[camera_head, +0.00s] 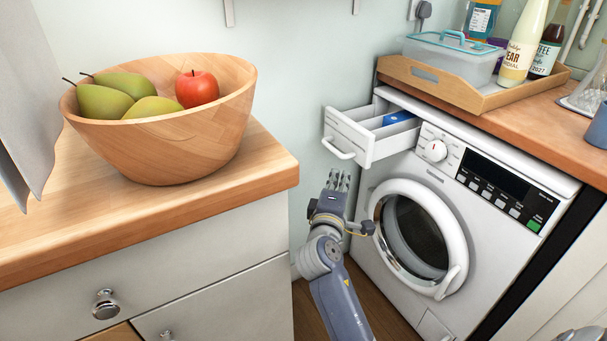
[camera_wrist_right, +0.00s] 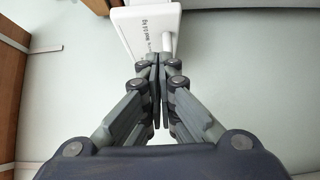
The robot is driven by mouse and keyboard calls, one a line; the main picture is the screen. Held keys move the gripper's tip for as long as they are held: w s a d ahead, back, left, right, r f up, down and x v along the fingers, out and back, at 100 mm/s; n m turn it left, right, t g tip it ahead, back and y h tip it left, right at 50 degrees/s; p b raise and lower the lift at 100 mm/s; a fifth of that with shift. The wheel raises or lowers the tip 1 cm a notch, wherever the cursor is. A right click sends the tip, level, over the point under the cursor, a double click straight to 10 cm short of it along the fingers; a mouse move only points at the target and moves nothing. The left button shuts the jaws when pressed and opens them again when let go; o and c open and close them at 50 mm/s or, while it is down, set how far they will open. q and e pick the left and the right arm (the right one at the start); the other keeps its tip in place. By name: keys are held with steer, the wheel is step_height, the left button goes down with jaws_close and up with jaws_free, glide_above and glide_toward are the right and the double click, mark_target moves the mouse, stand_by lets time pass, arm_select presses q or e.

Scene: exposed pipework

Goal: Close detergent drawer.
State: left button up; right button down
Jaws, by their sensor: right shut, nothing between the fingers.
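The white detergent drawer (camera_head: 352,137) sticks out of the upper left of the washing machine (camera_head: 439,200). It has a loop handle on its front and a blue piece inside. My right gripper (camera_head: 339,180) is below and just in front of the drawer front in the head view, with its fingers shut and empty. In the right wrist view the shut fingers (camera_wrist_right: 161,62) point at a white panel (camera_wrist_right: 147,30) with a handle, which looks like the drawer front. I cannot tell whether they touch it. My left gripper is not in view.
A wooden counter (camera_head: 262,168) with a fruit bowl (camera_head: 168,144) stands at the left, close to my right arm. A wooden tray (camera_head: 446,88) with a box and bottles sits above the machine. The round door (camera_head: 420,235) appears shut. A narrow floor gap lies between counter and machine.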

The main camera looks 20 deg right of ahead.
arm_select(q)
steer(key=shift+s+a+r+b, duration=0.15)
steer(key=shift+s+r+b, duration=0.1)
steer(key=shift+b, duration=0.25)
arm_select(e)
glide_toward(350, 144)
steer(key=x, duration=0.4)
steer(key=shift+w+d+f, duration=0.1)
steer(key=shift+w+d, duration=0.05)
steer(key=shift+w, duration=0.15)
steer(key=shift+d, duration=0.1)
